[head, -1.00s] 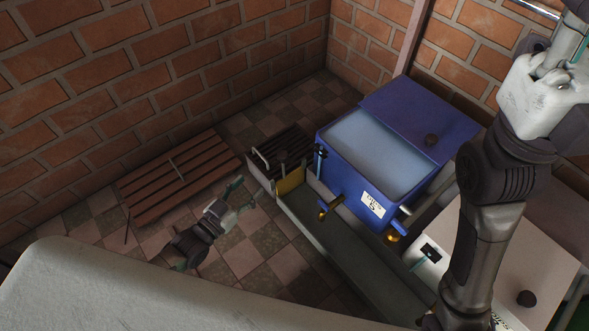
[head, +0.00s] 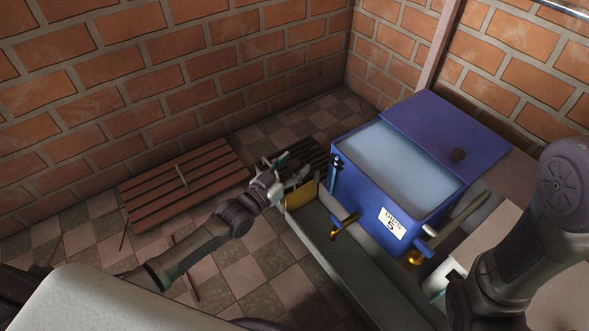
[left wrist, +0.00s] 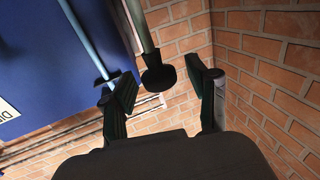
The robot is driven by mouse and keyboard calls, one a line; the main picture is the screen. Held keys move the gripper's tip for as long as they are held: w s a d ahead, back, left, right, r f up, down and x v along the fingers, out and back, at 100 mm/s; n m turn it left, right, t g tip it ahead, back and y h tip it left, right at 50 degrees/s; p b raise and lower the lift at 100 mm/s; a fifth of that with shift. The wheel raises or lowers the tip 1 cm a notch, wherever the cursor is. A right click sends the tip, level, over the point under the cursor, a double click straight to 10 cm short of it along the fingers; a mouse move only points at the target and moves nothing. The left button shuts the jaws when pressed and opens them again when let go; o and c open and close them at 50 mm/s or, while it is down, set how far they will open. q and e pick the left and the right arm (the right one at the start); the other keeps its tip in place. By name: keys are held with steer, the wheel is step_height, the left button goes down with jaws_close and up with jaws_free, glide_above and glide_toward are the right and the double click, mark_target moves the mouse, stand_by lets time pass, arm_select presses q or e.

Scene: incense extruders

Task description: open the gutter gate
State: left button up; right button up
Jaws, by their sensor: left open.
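The gutter (head: 345,262) is a long grey channel in front of the blue tank. A yellow plate (head: 301,196), apparently its gate, stands upright across the far end. My left gripper (head: 292,167) is open just beyond this plate, over the dark slatted box. In the left wrist view, a black round knob (left wrist: 158,78) on a greyish rod lies between the spread fingers of my left gripper (left wrist: 151,76), with gaps on both sides. In the head view the gripper hides the knob. My right arm shows at the right, but its gripper is out of view.
The blue tank (head: 370,205) with a label and brass taps (head: 344,225) stands right of the gutter. The dark slatted box (head: 318,150) lies at the gutter's far end. A brown slatted board (head: 185,182) lies to the left. Brick walls close off the back.

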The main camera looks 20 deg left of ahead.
arm_select(q)
steer(key=shift+w+d, duration=0.15)
steer(key=shift+w, duration=0.2)
jaws_close()
steer(key=shift+r, duration=0.1)
